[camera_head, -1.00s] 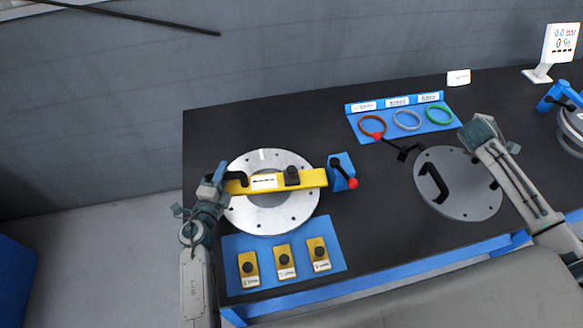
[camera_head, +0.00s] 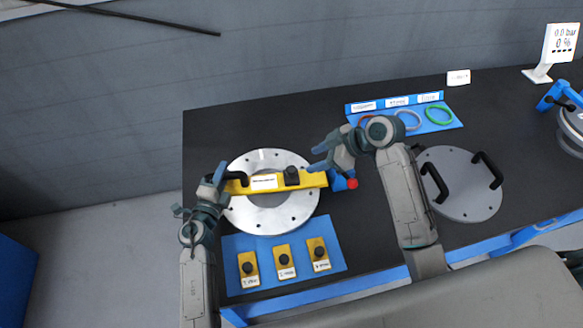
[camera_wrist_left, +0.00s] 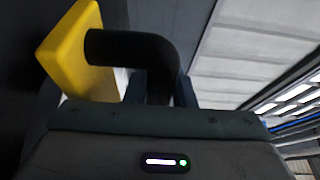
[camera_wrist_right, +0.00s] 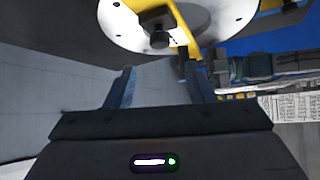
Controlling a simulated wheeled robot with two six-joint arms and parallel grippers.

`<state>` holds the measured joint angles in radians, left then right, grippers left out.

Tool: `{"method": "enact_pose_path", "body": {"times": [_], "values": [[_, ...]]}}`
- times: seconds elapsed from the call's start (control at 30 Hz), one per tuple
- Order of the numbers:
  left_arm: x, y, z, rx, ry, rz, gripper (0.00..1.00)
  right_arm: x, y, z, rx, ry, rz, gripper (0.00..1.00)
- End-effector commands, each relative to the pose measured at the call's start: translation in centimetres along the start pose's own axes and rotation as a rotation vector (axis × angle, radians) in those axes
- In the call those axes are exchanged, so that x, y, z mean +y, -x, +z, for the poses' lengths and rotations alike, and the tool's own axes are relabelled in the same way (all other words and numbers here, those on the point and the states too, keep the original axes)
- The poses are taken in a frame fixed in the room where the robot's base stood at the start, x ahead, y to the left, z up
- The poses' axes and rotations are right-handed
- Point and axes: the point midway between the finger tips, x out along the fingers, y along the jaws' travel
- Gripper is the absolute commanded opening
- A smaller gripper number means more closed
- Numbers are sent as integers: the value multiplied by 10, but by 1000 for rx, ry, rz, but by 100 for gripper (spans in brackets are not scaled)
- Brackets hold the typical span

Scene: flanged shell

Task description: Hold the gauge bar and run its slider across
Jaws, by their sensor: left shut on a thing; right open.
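The yellow gauge bar (camera_head: 313,180) lies across the silver flanged ring (camera_head: 262,222). Its black slider (camera_head: 291,176) sits right of the white label. My left gripper (camera_head: 222,176) is shut on the black handle at the bar's left end; the handle (camera_wrist_left: 140,48) fills the jaws in the left wrist view. My right gripper (camera_head: 318,158) is open and empty, above and right of the slider, apart from it. In the right wrist view the slider (camera_wrist_right: 158,36) shows beyond the open fingers (camera_wrist_right: 160,88).
A blue stand with a red knob (camera_head: 352,184) is by the bar's right end, partly hidden by my right arm. Yellow pieces (camera_head: 285,262) lie on a blue mat in front. A round grey lid (camera_head: 466,205) with black handles and a tray of coloured rings (camera_head: 437,115) are to the right.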

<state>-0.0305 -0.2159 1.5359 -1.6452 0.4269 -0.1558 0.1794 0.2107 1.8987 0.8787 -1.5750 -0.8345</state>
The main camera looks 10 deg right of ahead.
Motion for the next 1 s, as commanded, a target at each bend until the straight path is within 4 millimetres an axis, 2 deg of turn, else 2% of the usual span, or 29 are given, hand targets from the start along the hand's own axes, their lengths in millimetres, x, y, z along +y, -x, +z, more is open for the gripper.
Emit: {"method": "enact_pose_path", "body": {"times": [0.3,0.5,0.7,0.93,1.0], "values": [[-2,-1,0,0,2,-4,0,0,-65,-1,1,-5,-1,49],[-2,-1,0,0,2,-4,0,0,-92,0,-1,-3,0,49],[-2,-1,0,0,2,-4,0,1,-102,1,-2,-2,2,49],[-2,-1,0,0,1,-4,0,1,-102,1,-3,-1,2,49],[-2,-1,0,0,2,-3,0,1,-102,1,-3,-1,2,35]]}}
